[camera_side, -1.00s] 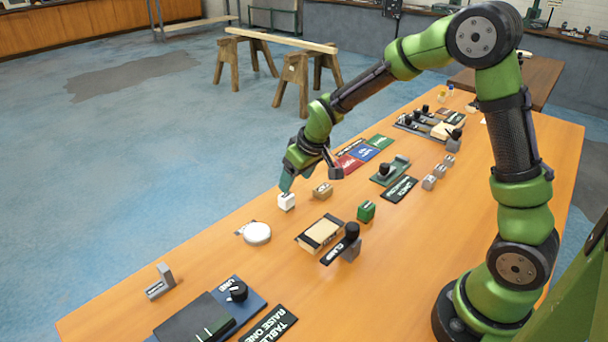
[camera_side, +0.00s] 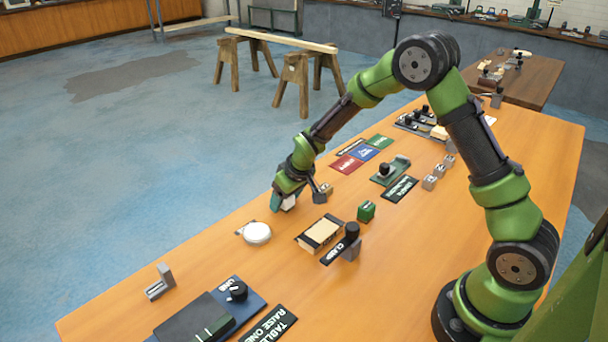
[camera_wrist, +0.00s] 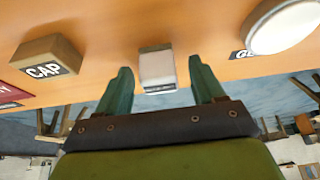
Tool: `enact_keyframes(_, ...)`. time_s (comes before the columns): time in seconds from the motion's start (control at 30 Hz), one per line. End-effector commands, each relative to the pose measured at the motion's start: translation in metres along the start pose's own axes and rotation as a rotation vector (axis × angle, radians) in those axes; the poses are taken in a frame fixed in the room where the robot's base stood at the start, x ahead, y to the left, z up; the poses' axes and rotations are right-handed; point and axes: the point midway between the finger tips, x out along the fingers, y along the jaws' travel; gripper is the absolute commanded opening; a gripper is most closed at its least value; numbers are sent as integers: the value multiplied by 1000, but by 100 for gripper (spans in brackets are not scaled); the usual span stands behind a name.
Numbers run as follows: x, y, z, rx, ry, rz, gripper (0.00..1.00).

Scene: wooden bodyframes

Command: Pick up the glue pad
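A small white block (camera_wrist: 156,62) with a dark label on its near face sits on the table. My gripper (camera_wrist: 161,70) is open, with its two green fingers on either side of the block and a gap showing at each side. In the side view my gripper (camera_side: 284,202) is low at the table's far-left edge and partly hides the block. A round white pad (camera_side: 257,233) lies beside it, also in the wrist view (camera_wrist: 286,27), near a dark label that seems to start with "G". I cannot read the block's label, so I cannot tell which is the glue pad.
A tan block marked CAP (camera_wrist: 46,62) stands close to my gripper. A green block (camera_side: 366,211), a wooden block on a dark mat (camera_side: 320,232) and a grey clamp piece (camera_side: 351,243) stand nearer my base.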

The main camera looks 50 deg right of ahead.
Motion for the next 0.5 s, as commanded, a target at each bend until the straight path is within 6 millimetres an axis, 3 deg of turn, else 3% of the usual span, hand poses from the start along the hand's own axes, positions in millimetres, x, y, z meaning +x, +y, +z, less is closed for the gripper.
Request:
enact_keyframes(0.03, 0, 0, 0, 0, 0, 0, 62)
enact_keyframes(0.33, 0, 0, 0, 0, -1, 0, 16)
enact_keyframes(0.5, 0, 0, 0, 0, -1, 0, 13)
